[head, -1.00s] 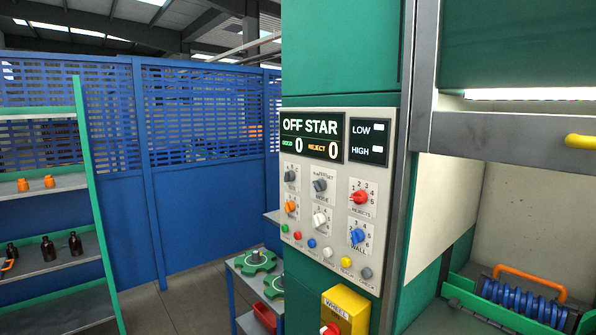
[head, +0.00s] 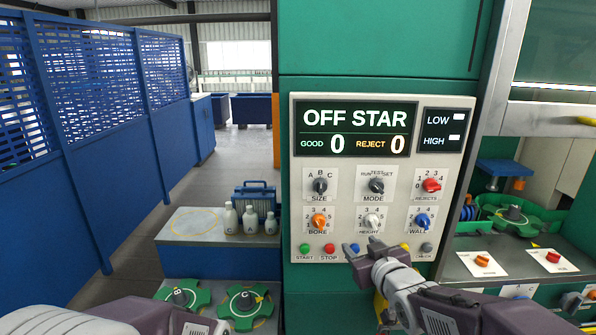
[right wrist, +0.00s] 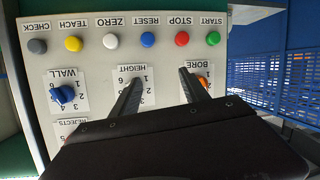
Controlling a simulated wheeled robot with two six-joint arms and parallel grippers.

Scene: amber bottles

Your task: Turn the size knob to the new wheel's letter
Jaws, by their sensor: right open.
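The size knob (head: 320,187), dark grey, sits at the upper left of the panel's knobs under the letters A, B and C. I cannot tell surely which letter it points at. My right gripper (head: 363,247) is open and empty, in front of the panel's lower row, below and right of the size knob. In the right wrist view its fingers (right wrist: 160,77) reach over the height and bore knobs, and the size knob is out of sight.
The control panel (head: 284,225) reads OFF STAR, with coloured buttons along its bottom. White bottles (head: 249,219) and a blue crate (head: 256,196) stand on a bench at left. Another green wheel (head: 513,214) sits inside the machine at right. The aisle at left is clear.

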